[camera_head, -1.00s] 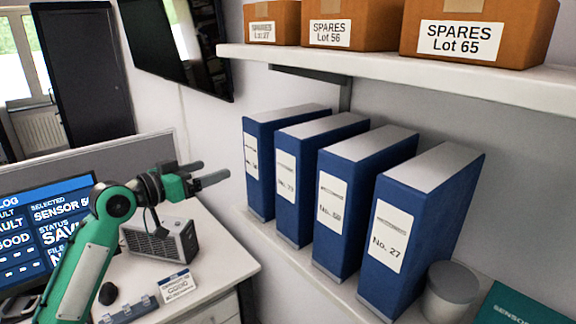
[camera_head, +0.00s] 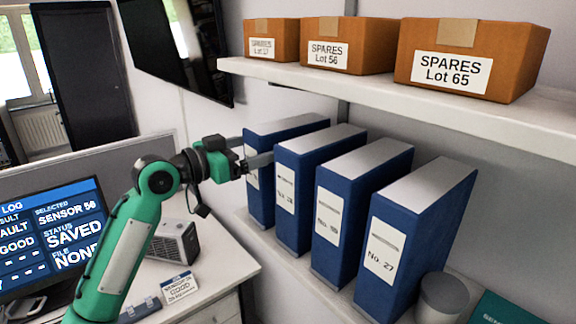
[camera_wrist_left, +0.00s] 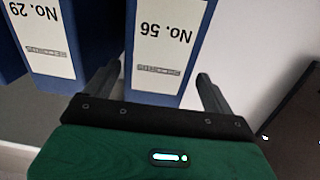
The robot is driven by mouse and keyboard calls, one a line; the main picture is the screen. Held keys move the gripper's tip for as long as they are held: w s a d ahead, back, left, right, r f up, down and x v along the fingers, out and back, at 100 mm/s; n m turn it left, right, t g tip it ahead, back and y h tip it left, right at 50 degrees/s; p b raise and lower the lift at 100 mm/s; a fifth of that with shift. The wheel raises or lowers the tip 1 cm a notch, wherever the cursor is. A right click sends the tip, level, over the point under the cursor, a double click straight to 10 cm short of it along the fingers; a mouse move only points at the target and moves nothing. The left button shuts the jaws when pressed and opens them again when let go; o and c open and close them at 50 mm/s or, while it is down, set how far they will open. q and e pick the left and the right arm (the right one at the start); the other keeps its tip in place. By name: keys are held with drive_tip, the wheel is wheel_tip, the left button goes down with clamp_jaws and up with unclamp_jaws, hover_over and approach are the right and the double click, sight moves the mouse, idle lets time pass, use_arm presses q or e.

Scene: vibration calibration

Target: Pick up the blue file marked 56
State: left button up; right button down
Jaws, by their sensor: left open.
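The blue file marked 56 (camera_wrist_left: 155,85) shows in the wrist view, its white label upside down. In the head view it is the leftmost blue file (camera_head: 288,128) on the lower shelf, upright, its label partly hidden by my gripper. My left gripper (camera_head: 258,153) is open at the upper part of its spine. In the wrist view the fingers of my left gripper (camera_wrist_left: 160,70) lie toward either side of the spine. I cannot tell whether they touch it. My right gripper is not in view.
The file marked 29 (camera_wrist_left: 45,45) stands close beside it, with a narrow gap. More blue files, including No. 27 (camera_head: 385,250), stand to the right. An upper shelf (camera_head: 400,88) with orange SPARES boxes (camera_head: 465,85) overhangs them. A monitor (camera_head: 55,240) and grey device (camera_head: 175,243) are on the desk.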

use_arm(q)
drive_tip(key=x, duration=0.1)
drive_tip(key=p+x, duration=0.2)
drive_tip(key=shift+s+d+r, duration=0.1)
drive_tip(key=shift+d+r, duration=0.2)
drive_tip(key=shift+w+d+f+p, duration=0.1)
drive_tip(key=shift+w+d+p, duration=0.1)
drive_tip(key=shift+d+p, duration=0.15)
drive_tip(key=shift+w+d+f, duration=0.15)
drive_tip(key=shift+c, duration=0.2)
clamp_jaws()
